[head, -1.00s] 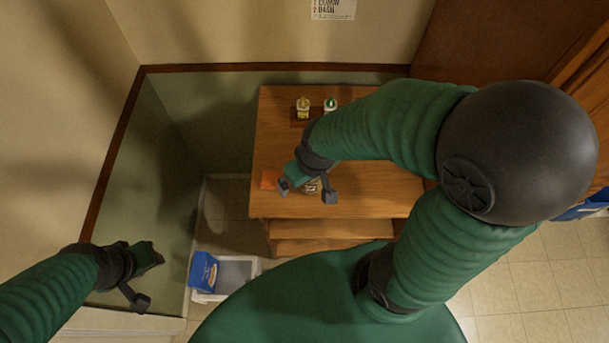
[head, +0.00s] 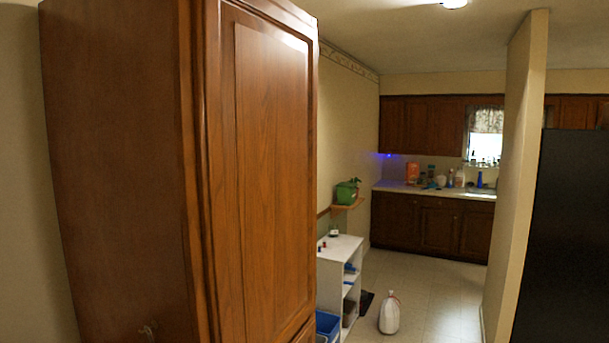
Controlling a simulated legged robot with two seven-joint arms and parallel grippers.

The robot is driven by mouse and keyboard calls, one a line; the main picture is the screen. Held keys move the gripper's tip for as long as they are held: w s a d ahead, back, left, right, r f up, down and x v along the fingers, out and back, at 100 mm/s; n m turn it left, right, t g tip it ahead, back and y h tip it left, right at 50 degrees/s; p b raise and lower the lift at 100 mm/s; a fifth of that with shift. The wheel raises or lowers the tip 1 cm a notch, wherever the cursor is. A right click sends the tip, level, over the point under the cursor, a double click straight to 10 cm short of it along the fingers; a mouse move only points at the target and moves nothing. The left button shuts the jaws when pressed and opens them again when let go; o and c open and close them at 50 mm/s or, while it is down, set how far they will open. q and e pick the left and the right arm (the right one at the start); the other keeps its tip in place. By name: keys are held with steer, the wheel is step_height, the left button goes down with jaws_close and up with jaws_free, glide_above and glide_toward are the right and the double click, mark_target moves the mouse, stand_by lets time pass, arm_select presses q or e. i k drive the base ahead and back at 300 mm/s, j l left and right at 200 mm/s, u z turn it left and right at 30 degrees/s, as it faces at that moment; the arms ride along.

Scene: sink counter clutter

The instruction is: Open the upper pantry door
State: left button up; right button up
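A tall brown wooden pantry cabinet (head: 120,170) fills the left of the head view. Its upper pantry door (head: 272,170) is a raised-panel door facing right, and it looks shut. The top edge of a lower panel shows at the bottom, by the door's lower edge. No handle on the upper door can be made out. Neither of my grippers is in view.
Beyond the pantry stand a white shelf unit (head: 340,268), a blue bin (head: 327,325) and a white bag (head: 389,314) on the tiled floor (head: 432,290). A wall end (head: 517,180) and a dark tall panel (head: 565,235) stand at the right. A sink counter is at the back.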

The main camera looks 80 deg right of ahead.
mark_target(255, 70)
steer(key=l+z, duration=0.15)
steer(key=z, duration=0.2)
steer(key=l+z, duration=0.1)
steer(key=z, duration=0.25)
steer(key=i+l+z, duration=0.1)
steer(key=z, duration=0.25)
